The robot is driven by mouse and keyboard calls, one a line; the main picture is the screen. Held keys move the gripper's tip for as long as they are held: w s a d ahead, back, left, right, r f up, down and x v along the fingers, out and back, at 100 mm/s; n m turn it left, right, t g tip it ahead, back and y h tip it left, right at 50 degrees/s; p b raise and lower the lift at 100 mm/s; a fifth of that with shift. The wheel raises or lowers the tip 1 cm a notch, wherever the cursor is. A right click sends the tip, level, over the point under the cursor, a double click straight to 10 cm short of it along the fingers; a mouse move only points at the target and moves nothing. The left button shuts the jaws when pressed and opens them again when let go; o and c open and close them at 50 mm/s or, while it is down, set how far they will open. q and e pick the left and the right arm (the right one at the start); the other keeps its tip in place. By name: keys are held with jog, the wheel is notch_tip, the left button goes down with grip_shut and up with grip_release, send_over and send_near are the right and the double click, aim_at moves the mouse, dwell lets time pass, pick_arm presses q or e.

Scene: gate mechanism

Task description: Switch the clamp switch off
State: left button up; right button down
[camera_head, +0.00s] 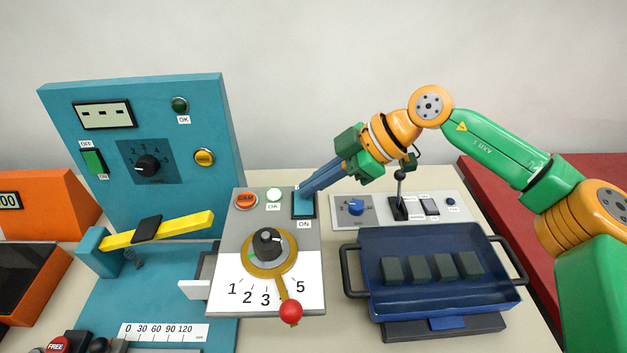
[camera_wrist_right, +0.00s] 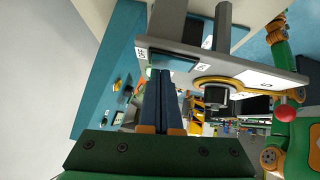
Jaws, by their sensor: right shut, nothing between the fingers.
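A dark blue rocker switch (camera_head: 304,207) sits at the top right of the grey control box (camera_head: 224,221), with an ON label below it. No clamp label is readable. My right gripper (camera_head: 300,190) is shut and empty, its fingertips at the upper edge of this switch. The fingers hide part of it, and I cannot tell whether they touch it. In the right wrist view, the fingertips (camera_wrist_right: 166,72) lie against the switch area (camera_wrist_right: 173,60). Another switch, green with OFF and ON labels (camera_head: 92,161), is on the teal panel. My left gripper is not in view.
On the box are an orange button (camera_head: 246,200), a white OK button (camera_head: 274,194), a black knob (camera_head: 267,241) and a red-tipped lever (camera_head: 290,312). Right of it are a lever panel (camera_head: 375,209) and a blue tray (camera_head: 365,289) with several dark blocks. A yellow bar (camera_head: 185,228) lies left.

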jog(key=shift+w+f, duration=0.1)
jog(key=shift+f, duration=0.2)
jog(key=shift+s, duration=0.3)
jog(key=shift+s+r, duration=0.2)
jog(key=shift+s, duration=0.4)
jog(key=shift+w, duration=0.1)
